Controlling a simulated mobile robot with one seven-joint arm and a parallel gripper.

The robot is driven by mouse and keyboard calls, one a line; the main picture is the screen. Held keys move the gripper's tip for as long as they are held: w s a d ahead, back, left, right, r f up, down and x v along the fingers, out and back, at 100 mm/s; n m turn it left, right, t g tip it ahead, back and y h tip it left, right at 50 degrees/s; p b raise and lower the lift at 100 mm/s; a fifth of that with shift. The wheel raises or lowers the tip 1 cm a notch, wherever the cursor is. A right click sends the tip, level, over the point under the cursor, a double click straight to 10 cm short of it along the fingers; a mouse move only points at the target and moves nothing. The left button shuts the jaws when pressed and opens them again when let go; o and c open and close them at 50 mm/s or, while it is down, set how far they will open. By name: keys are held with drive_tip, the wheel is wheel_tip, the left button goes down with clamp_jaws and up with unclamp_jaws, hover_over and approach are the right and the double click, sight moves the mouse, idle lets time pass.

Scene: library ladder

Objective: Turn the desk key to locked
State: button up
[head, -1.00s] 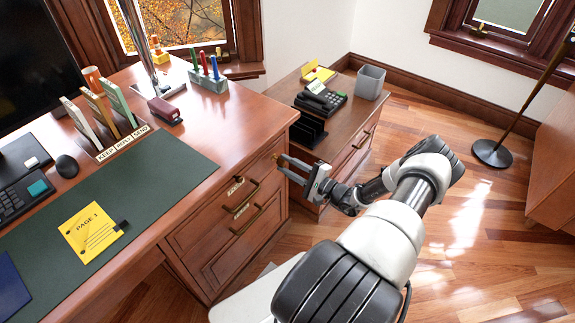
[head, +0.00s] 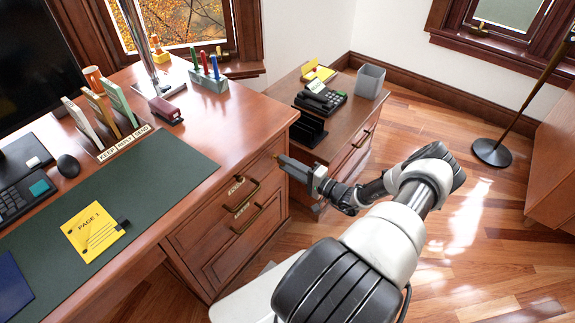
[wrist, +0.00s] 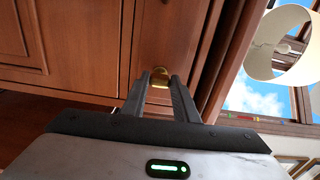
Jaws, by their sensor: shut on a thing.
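The desk key shows in the wrist view as a small brass piece (wrist: 160,73) at the desk's wooden front. My gripper (wrist: 160,85) has a finger on each side of it and is shut on it. In the head view my gripper (head: 281,160) is at the upper right of the desk's drawer front (head: 212,210), its fingers close together. The key is hidden there behind the fingertips. I cannot tell from these frames which way the key is turned.
The desk drawers have brass handles (head: 262,220) and small pale labels, too small to read.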

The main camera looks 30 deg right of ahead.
idle(0.3)
drive_tip(key=o, duration=1.1)
drive_tip(key=shift+c, duration=0.2)
drive_tip(key=p+v, duration=0.1)
drive_tip(key=v, duration=1.6)
drive_tip(key=shift+s, duration=0.2)
drive_tip(key=shift+d, duration=0.1)
